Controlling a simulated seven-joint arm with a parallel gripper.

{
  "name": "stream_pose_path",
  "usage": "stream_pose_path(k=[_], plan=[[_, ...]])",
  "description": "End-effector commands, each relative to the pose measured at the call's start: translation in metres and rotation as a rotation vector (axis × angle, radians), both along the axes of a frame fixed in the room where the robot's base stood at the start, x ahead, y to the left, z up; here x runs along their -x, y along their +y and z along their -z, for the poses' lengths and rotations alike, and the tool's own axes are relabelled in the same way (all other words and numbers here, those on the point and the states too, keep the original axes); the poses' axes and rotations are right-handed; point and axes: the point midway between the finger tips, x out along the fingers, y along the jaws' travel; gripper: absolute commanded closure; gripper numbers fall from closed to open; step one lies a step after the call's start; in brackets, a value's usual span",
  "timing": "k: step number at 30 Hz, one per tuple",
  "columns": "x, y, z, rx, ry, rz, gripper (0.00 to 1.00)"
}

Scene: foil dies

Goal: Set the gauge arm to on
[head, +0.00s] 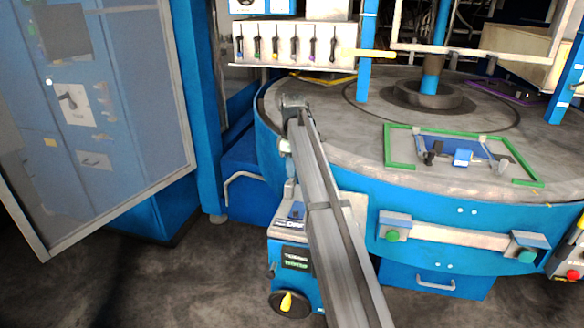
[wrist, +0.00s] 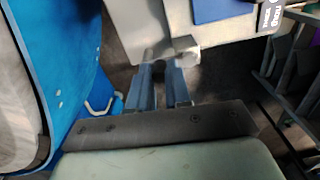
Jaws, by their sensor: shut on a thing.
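In the wrist view, my gripper's two blue-grey fingers (wrist: 160,68) are closed on a pale rounded end piece (wrist: 171,51), which I take as the gauge arm. It is joined to or against a pale housing (wrist: 160,14); the fingertips partly hide it. The fingertips and the gauge arm cannot be made out there. A lettered label (wrist: 268,15) shows at the wrist view's upper right; I cannot read a setting.
The large round blue table (head: 345,150) stands close to my arm, with a green frame (head: 388,148) on it. A row of coloured levers (head: 277,50) is behind. A cabinet panel (head: 110,140) is at left. A yellow knob (head: 287,301) is low on the unit.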

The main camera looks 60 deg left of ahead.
Motion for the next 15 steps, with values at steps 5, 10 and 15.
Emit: stream_pose_path(k=[5, 10, 15], plan=[[-0.002, -0.004, 0.000, 0.000, 0.000, 0.119, 1.00], [-0.005, -0.009, 0.000, -0.001, 0.001, 0.273, 1.00], [-0.007, -0.014, 0.000, -0.001, 0.001, 0.436, 1.00]])
